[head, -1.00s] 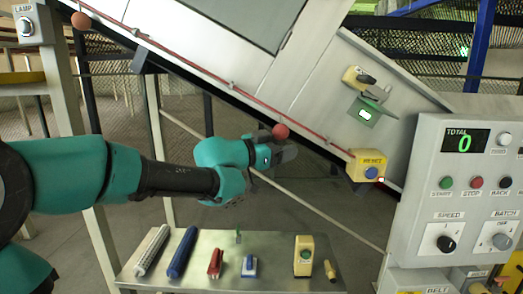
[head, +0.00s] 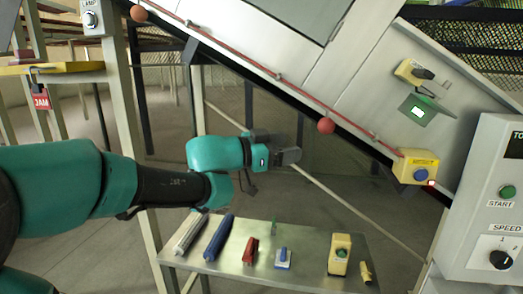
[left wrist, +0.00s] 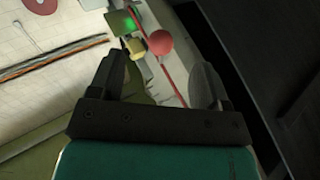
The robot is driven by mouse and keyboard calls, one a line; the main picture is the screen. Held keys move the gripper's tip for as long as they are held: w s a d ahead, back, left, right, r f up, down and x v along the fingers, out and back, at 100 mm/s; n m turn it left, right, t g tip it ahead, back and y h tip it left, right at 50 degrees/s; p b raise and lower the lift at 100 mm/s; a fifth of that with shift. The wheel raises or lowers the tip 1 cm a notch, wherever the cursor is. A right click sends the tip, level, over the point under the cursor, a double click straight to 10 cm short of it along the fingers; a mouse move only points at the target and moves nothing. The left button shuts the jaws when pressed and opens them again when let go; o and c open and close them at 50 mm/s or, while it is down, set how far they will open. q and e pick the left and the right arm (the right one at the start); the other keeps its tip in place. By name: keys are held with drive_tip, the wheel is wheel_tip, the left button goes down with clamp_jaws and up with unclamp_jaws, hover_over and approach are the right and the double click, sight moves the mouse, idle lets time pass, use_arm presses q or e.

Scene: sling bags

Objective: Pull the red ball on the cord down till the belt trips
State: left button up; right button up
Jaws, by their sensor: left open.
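The red ball (head: 326,126) hangs just below the red cord (head: 240,60), which runs down along the sloping belt frame. A second, orange-red ball (head: 138,13) is at the upper left end of the cord. My left gripper (head: 292,156) is below and left of the red ball, apart from it in the picture. In the left wrist view its fingers (left wrist: 157,88) are open with nothing held. There the ball (left wrist: 159,42) shows beyond the gap between them, with the cord running beside it. My right gripper is not in view.
A yellow reset box (head: 414,167) with a blue button and a small red light is at the frame's lower right. A metal table (head: 300,262) below holds several small tools. A control panel (head: 487,220) stands at right. A red JAM tag (head: 41,100) hangs at left.

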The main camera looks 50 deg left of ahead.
use_arm(q)
drive_tip(key=shift+v, duration=2.9)
